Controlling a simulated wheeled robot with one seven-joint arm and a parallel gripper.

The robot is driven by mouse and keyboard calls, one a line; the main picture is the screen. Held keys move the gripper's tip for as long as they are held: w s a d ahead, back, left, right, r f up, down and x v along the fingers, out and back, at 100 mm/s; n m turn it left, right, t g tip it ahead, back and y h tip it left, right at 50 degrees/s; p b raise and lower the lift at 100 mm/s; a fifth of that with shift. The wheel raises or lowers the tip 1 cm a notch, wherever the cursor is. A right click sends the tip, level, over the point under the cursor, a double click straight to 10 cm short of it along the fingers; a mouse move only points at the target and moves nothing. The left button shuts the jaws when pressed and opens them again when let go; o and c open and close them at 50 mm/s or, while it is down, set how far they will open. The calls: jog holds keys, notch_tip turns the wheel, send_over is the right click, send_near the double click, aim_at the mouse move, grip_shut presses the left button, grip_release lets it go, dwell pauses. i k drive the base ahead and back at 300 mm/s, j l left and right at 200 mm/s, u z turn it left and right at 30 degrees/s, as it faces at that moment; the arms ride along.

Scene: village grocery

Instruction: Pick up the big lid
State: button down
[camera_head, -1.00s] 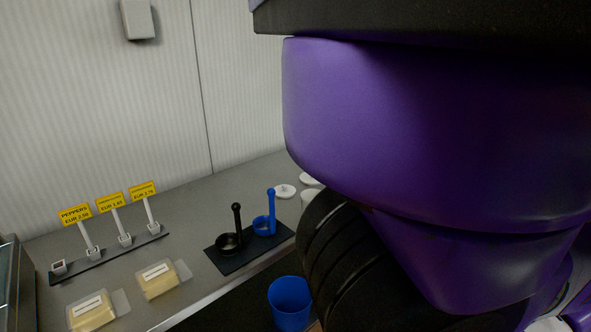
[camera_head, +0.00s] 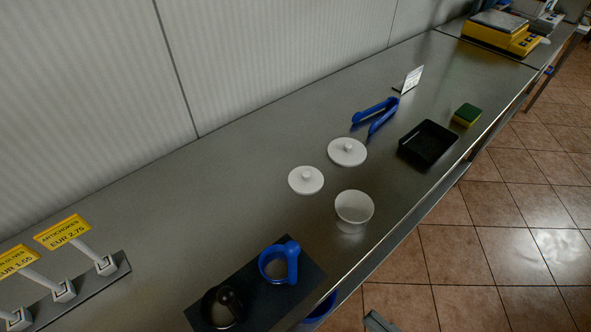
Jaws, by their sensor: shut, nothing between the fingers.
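Two round white lids with small knobs lie flat on the grey metal counter (camera_head: 230,180). The bigger lid (camera_head: 347,154) is the one farther right and back, and the smaller lid (camera_head: 306,181) lies just to its left, apart from it. A white tub (camera_head: 354,209), open at the top, stands in front of them near the counter's front edge. Nothing covers either lid.
Blue tongs (camera_head: 377,112) lie behind the bigger lid, with a black tray (camera_head: 428,144) to its right. A sponge (camera_head: 467,115), a small sign (camera_head: 409,80) and a yellow scale (camera_head: 500,35) stand farther right. A dark mat (camera_head: 247,297) holds black and blue ladles at the front.

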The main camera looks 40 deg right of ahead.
aim_at(345, 151)
jog(key=z, duration=0.7)
jog(key=u, duration=5.15)
jog(key=k+j, duration=0.45)
jog(key=k+j+z, duration=0.15)
jog(key=z, duration=0.25)
jog(key=k+z, duration=0.45)
jog(key=z, duration=2.4)
